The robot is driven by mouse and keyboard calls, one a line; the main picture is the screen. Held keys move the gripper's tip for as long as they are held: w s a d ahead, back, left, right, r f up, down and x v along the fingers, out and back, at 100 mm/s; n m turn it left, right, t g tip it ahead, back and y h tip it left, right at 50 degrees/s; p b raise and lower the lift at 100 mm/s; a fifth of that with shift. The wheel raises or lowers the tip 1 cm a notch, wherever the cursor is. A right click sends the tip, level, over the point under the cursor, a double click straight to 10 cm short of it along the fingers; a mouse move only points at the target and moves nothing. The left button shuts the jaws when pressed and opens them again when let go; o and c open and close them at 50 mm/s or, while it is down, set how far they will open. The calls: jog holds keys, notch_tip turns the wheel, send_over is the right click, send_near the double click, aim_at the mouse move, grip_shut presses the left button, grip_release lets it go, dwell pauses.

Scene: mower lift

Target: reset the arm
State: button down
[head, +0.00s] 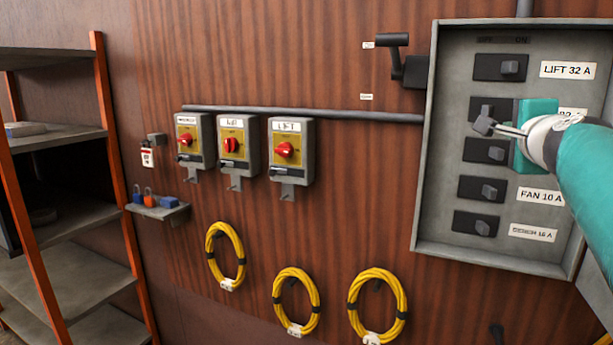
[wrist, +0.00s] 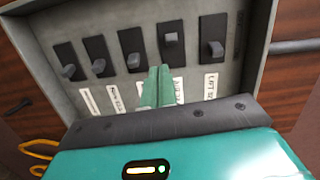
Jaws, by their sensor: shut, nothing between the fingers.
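My gripper (head: 508,131) is in front of the grey breaker panel (head: 428,150) at the right of the head view, beside the second breaker from the top. Its label is mostly hidden by my gripper and arm. In the wrist view my green fingers (wrist: 158,84) are together and empty, pointing at the panel (wrist: 270,30). Their tips appear just below the gap between the third and fourth breakers from the left. I cannot tell whether they touch anything. The LIFT 32 A breaker (head: 508,67) is at the top; the FAN 10 A breaker (head: 484,190) is lower down.
Rotary switch boxes with red knobs (head: 285,150) hang on the wooden wall. Yellow cable coils (head: 378,306) hang below. A small ledge (head: 160,210) holds padlocks. A dark lever (head: 392,40) is left of the panel. Shelving (head: 75,220) stands at far left.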

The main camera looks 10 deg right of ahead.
jog(key=s+a+f+n+g+y, duration=0.2)
jog(key=a+f+n+y, duration=0.4)
jog(key=a+f, duration=0.55)
jog(key=s+a+f+n+g, duration=0.3)
jog(key=s+a+f+n, duration=0.2)
jog(key=f, duration=0.3)
jog(key=s+a+f+n+g, duration=0.3)
jog(key=s+a+f+n, duration=0.2)
jog(key=s+f, duration=0.2)
jog(key=s+a+f+n+g, duration=0.2)
jog(key=s+a+f+n, duration=0.3)
jog(key=f, duration=0.5)
jog(key=shift+s+g, duration=0.4)
jog(key=shift+s, duration=0.25)
jog(key=shift+r, duration=0.1)
